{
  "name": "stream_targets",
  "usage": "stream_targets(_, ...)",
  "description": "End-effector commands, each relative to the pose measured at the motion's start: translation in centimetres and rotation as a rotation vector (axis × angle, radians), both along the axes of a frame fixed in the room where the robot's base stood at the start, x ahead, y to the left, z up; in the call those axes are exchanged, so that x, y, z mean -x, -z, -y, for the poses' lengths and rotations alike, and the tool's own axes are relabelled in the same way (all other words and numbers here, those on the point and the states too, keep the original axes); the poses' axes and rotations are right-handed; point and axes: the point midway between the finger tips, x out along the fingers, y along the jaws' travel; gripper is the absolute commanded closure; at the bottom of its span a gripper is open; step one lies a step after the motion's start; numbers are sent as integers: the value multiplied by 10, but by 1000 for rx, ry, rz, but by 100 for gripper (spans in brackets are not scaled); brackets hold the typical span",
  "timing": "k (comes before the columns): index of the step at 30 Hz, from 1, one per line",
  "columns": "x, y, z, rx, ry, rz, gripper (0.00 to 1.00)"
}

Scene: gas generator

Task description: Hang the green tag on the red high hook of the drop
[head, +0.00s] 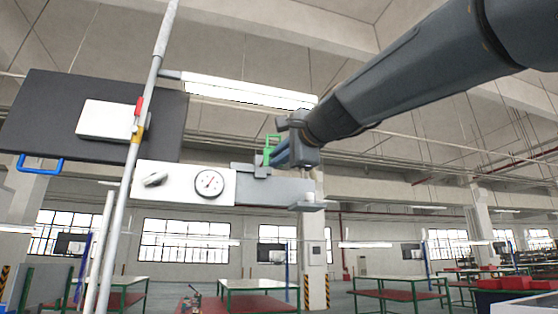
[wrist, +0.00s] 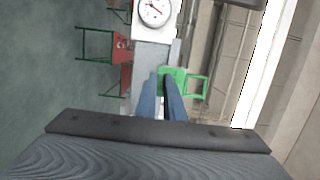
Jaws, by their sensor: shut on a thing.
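The green tag (head: 271,149) is a small open frame at the tip of my gripper (head: 274,157), just above a grey bracket in the head view. In the wrist view, the blue fingers (wrist: 163,90) are closed on the green tag (wrist: 196,86), whose loop sticks out to the right. A slanted grey pole (head: 150,80) stands at the left in the head view. A small red piece (head: 139,106) sits on it, likely the red high hook; its hook shape is too small to tell. The tag is apart from it, to its right and lower.
A white panel with a gauge (head: 208,182) and a grey arm (head: 275,190) lie below the tag. A dark board (head: 55,115) with a white plate and a blue handle (head: 40,163) is behind the pole. A yellow piece (head: 137,134) sits below the red one. Tables stand far behind.

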Motion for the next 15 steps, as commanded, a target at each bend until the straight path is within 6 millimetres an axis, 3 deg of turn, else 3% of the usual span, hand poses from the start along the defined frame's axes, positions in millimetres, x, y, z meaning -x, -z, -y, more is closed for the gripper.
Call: stream_targets(15,-37,5,-11,0,0,-1,100)
